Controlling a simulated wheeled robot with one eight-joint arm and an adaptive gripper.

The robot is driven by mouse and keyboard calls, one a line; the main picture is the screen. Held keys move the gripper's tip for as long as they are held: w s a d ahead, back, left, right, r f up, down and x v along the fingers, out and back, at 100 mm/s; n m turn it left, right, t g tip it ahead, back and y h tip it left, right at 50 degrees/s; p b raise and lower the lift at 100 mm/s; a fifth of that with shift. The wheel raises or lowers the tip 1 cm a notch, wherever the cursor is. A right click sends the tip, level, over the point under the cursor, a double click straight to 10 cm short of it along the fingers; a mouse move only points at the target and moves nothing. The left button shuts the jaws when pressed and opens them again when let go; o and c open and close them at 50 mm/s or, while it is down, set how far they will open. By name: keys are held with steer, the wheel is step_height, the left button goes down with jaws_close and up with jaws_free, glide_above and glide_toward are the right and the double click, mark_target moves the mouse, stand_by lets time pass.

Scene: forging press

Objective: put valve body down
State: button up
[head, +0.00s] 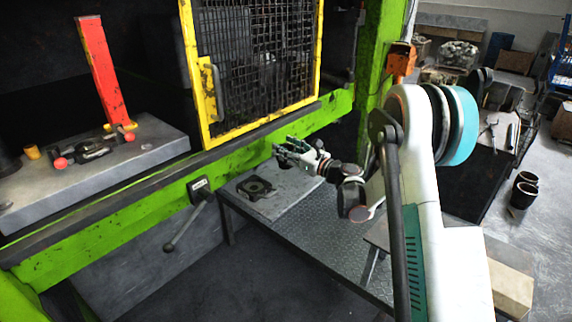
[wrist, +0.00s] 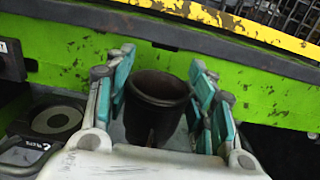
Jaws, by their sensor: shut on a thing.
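The valve body (wrist: 157,98) is a dark, hollow, cup-like cylinder with its open rim up in the wrist view. My gripper (wrist: 162,85) is shut on it, with teal-padded fingers on both sides. In the head view my gripper (head: 290,152) is over the back part of a low metal table, close to the green press beam. The valve body is mostly hidden by the fingers there. I cannot tell whether its underside touches anything.
A dark square plate with a round centre (head: 257,187) lies on the low table (head: 325,240), left of my gripper; it also shows in the wrist view (wrist: 57,118). The green beam (head: 235,148) and yellow mesh guard (head: 205,100) stand behind. A lever (head: 185,225) projects at left.

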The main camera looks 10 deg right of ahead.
steer(key=shift+f+b, duration=0.6)
steer(key=shift+f, duration=1.75)
steer(key=shift+f, duration=0.15)
steer(key=o, duration=1.4)
steer(key=shift+r, duration=0.25)
steer(key=p+v, duration=0.2)
steer(key=v, duration=1)
steer(key=shift+f, duration=0.1)
